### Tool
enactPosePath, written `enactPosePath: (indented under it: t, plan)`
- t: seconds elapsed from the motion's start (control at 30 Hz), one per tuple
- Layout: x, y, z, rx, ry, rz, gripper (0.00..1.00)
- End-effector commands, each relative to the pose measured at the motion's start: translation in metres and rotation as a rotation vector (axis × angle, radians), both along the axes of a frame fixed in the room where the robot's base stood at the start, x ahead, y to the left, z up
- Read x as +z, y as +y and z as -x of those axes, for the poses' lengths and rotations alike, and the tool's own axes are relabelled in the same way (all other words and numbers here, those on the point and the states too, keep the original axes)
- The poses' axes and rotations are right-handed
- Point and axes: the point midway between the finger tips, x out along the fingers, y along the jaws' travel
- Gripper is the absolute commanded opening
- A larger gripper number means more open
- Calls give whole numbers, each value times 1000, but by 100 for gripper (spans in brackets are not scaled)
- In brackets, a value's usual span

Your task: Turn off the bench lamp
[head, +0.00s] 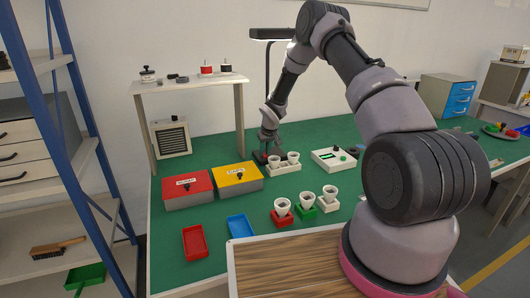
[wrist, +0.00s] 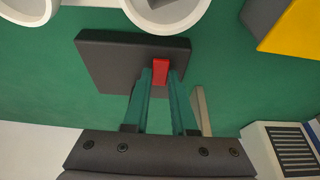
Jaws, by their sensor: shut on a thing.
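The bench lamp (head: 270,34) stands at the back of the green bench, with a dark flat head whose underside looks bright, and a thin dark pole. Its low base is mostly hidden behind my gripper (head: 264,152) in the head view. In the wrist view a dark square base (wrist: 105,62) lies under my gripper (wrist: 161,80), with a small red switch (wrist: 161,71) at its edge. My two green fingers stand at either side of the red switch and are shut on it.
White cups in a tray (head: 285,169) stand right beside my gripper; round white rims (wrist: 168,12) also show in the wrist view. A red box (head: 187,190) and yellow box (head: 238,179) stand to the left. A raised shelf (head: 190,84) and a heater (head: 171,138) are behind.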

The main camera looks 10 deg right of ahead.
Motion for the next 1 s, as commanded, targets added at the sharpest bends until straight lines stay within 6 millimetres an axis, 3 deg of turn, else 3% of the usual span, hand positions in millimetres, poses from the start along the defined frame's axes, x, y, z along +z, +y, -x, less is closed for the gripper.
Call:
enactPosePath:
  t: [0.53, 1.0]
  plan:
    - [1, 1, -11, -2, 293, 60, 0]
    - [3, 1, -11, -1, 334, 65, 0]
